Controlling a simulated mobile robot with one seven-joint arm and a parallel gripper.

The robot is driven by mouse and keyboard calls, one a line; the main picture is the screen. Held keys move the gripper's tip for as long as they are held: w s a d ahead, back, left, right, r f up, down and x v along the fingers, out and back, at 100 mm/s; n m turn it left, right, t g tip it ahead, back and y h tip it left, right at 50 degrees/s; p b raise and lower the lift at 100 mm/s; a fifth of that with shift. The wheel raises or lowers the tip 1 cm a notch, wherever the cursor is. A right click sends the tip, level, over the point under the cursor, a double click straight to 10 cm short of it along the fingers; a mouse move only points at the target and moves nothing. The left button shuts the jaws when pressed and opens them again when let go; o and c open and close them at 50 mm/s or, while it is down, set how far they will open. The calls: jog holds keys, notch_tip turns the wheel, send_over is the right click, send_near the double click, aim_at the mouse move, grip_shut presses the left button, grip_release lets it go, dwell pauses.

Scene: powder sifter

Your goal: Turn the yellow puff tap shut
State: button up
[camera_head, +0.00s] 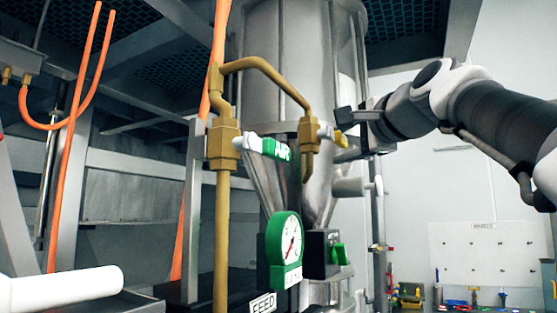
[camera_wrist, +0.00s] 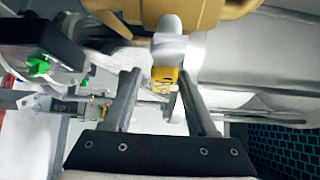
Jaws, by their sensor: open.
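The yellow puff tap (camera_head: 341,139) has a pale lever with a yellow end and sticks out to the right of its brass valve body (camera_head: 309,135) in the head view. In the wrist view the yellow lever end (camera_wrist: 163,78) lies between the tips of my two fingers, with the brass body (camera_wrist: 185,15) above it. My gripper (camera_head: 346,132) is open and comes in from the right; it also shows in the wrist view (camera_wrist: 158,74). A gap shows on each side of the lever, so the fingers do not look closed on it.
A green-handled tap (camera_head: 275,148) sits on the left brass pipe. A green-rimmed gauge (camera_head: 284,250) and a green switch (camera_head: 339,254) are below. The steel hopper (camera_head: 285,65) stands behind the pipes. Orange hoses (camera_head: 73,150) hang at the left.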

jog(key=b+v, duration=0.3)
jog(key=v, duration=1.4)
jog(key=shift+s, duration=0.2)
jog(key=shift+d+f, duration=0.1)
